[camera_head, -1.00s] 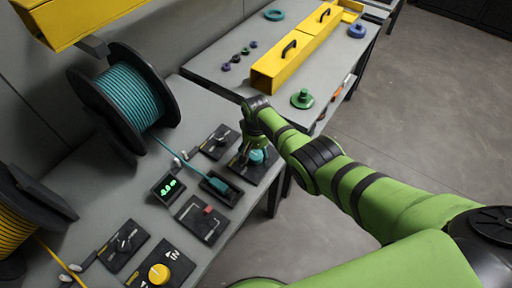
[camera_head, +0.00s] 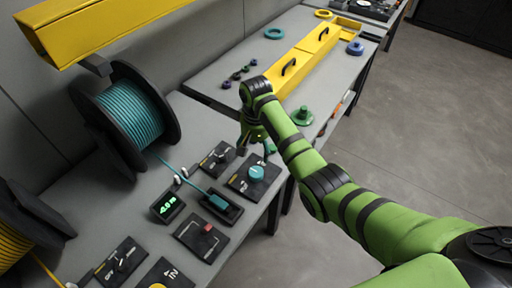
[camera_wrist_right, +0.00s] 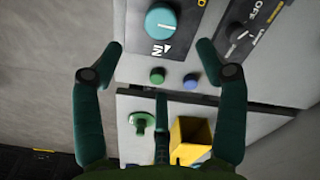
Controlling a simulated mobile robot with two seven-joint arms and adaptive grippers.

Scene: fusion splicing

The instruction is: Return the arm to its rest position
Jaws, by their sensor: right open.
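My right arm is green with black bands and reaches in from the lower right in the head view. Its gripper (camera_head: 254,142) hangs above the bench, just beyond the panel with the teal knob (camera_head: 256,172), apart from it. The teal knob also shows there (camera_wrist_right: 161,24), beyond the fingertips. My left gripper is not in view.
A teal cable spool (camera_head: 130,115) stands left of the knob panel. A black switch panel (camera_head: 217,158), a green-lit display (camera_head: 167,206) and a red-marked panel (camera_head: 201,238) sit nearby. Yellow boxes (camera_head: 287,72) and a green knobbed disc (camera_head: 303,116) lie on the far bench. Floor at right is clear.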

